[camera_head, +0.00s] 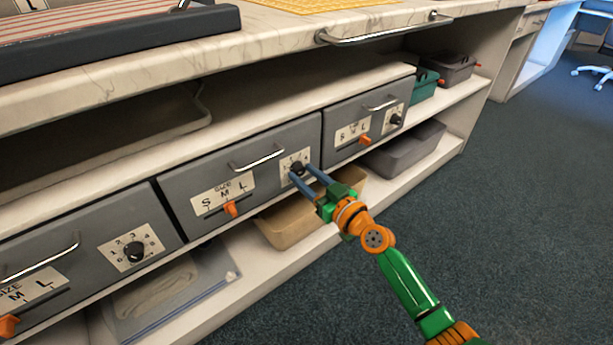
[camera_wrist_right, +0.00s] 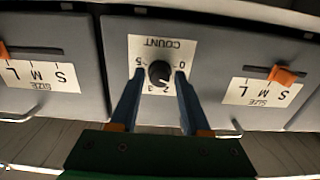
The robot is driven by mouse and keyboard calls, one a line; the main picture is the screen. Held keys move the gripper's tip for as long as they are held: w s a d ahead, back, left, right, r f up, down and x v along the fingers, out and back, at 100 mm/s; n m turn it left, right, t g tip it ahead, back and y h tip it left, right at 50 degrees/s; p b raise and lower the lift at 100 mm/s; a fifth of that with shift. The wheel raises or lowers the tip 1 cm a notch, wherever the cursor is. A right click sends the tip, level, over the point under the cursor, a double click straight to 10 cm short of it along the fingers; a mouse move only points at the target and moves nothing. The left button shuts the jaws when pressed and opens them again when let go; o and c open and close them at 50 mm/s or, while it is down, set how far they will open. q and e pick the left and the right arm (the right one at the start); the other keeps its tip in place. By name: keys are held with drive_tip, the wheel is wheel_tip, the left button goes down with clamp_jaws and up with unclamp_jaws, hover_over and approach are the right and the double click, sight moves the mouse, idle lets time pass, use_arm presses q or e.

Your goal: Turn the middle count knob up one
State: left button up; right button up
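The middle count knob (camera_head: 296,168) is a black round knob on a white dial plate at the right of the middle grey drawer (camera_head: 262,156). In the right wrist view the knob (camera_wrist_right: 159,73) shows on a plate marked COUNT, which appears upside down. My right gripper (camera_head: 304,174) is at this knob, its two blue fingers apart on either side of it. In the right wrist view the fingers (camera_wrist_right: 158,88) are open, with gaps between them and the knob. The pointer's exact setting is too small to read. My left gripper is not in view.
The middle drawer has an orange size slider (camera_head: 231,208) and a metal handle (camera_head: 258,158). Similar drawers with knobs stand at left (camera_head: 134,250) and right (camera_head: 395,119). The marble counter (camera_head: 290,38) overhangs above. Bins sit on the lower shelf.

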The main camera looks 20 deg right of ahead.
clamp_jaws()
drive_tip(key=m, duration=0.5)
drive_tip(key=shift+m, duration=1.9)
drive_tip(key=shift+o, duration=2.2)
unclamp_jaws()
